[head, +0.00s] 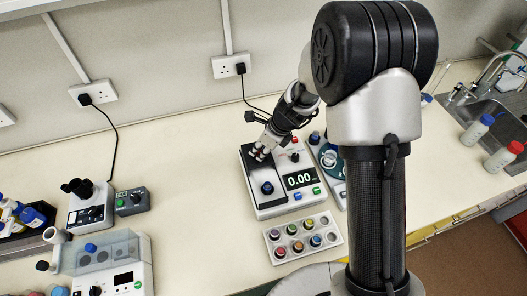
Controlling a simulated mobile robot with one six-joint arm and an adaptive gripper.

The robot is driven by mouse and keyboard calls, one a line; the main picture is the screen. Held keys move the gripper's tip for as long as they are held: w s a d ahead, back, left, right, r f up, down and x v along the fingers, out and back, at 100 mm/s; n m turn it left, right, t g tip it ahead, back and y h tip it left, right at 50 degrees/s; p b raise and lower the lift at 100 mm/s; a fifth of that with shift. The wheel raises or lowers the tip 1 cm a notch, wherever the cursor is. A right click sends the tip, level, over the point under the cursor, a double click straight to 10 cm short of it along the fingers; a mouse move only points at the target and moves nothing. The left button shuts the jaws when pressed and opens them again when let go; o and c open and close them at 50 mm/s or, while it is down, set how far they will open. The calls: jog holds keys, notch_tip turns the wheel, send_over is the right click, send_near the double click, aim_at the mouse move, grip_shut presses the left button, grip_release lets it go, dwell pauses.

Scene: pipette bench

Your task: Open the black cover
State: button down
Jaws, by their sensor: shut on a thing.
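The black cover (256,176) is on the left part of a white bench device (272,210) with a lit display (299,180) reading 0.00. A blue knob (267,188) stands at the near end of the black area. My gripper (260,155) reaches down from the upper right to the far end of the black cover and is shut on it. The fingers hide the exact part held. I cannot tell whether the cover is raised at all.
A tray of coloured caps (302,238) stands just in front of the device. A blue round device (329,160) is close at its right, partly behind my arm. The bench between is clear.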

jog(key=shift+s, duration=0.15)
jog(key=c, duration=1.4)
grip_release()
jog(key=v, duration=1.2)
jog(key=shift+d, duration=0.1)
jog(key=shift+s, duration=0.1)
